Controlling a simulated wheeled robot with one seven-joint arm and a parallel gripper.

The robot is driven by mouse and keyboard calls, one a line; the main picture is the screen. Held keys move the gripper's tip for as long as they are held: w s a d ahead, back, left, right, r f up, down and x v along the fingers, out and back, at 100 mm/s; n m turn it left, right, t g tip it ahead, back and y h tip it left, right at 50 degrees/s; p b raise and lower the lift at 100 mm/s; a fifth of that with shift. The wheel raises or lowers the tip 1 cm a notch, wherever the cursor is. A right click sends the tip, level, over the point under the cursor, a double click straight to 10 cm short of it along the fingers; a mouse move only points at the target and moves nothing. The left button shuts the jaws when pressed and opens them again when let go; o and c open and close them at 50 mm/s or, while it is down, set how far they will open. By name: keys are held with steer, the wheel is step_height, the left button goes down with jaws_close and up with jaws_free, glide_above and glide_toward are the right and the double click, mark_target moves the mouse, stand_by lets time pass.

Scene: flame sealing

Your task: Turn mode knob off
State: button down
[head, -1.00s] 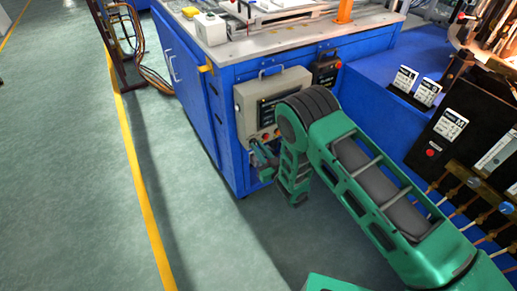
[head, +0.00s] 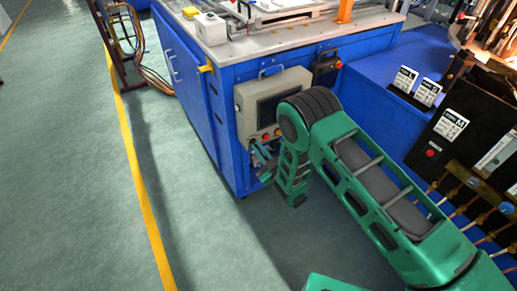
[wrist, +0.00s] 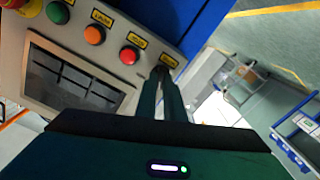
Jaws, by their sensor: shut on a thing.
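The grey control box (head: 243,103) hangs on the front of the blue cabinet, with a screen (head: 268,109) and a row of buttons. In the wrist view, the screen (wrist: 75,80) lies left of my gripper. The mode knob sits at the right end of the row, by a small yellow label (wrist: 169,60); it is almost wholly hidden by my fingertips. My gripper (wrist: 161,73) is at the panel, its fingers close together and shut on the knob. In the head view, my gripper (head: 257,150) is at the box's lower edge, partly hidden.
Left of the knob are a red button (wrist: 129,55), an orange button (wrist: 94,35) and another button (wrist: 58,12), with a red emergency stop (wrist: 14,3) beyond. A smaller black box (head: 327,68) hangs right of the control box. The floor left of the cabinet is clear.

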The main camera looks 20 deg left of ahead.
steer(key=shift+d+n, duration=0.1)
steer(key=shift+n, duration=1.9)
steer(key=shift+f, duration=0.1)
steer(key=c, duration=1.9)
jaws_free()
steer(key=shift+o, duration=0.2)
steer(key=v, duration=1)
steer(key=shift+s+d, duration=0.25)
